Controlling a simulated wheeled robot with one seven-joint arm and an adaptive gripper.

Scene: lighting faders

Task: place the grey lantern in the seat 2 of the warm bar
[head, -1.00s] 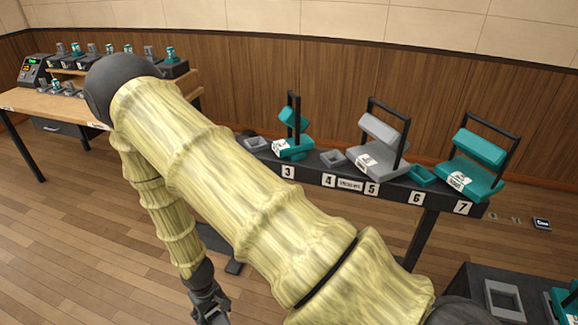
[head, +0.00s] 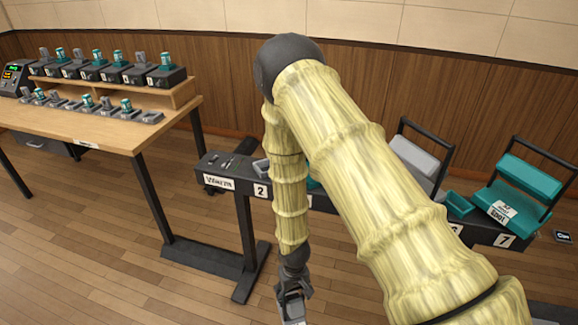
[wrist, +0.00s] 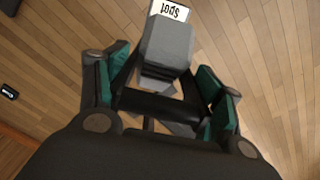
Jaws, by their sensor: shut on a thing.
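My gripper (head: 292,287) hangs low in front of the dark bar, at the end of my arm. It is shut on the grey lantern (head: 294,308), which shows only partly there. In the wrist view the lantern (wrist: 168,45) is a grey block with a white "spot" label, between the teal-padded fingers of my gripper (wrist: 165,95). The dark bar (head: 323,203) has a partly legible "Warm" label (head: 219,183) at its left end. The number 2 plate (head: 261,190) is just right of it. A grey socket (head: 262,167) sits above the plate, partly hidden by my arm.
My arm hides the bar's middle. Floor in front is open.

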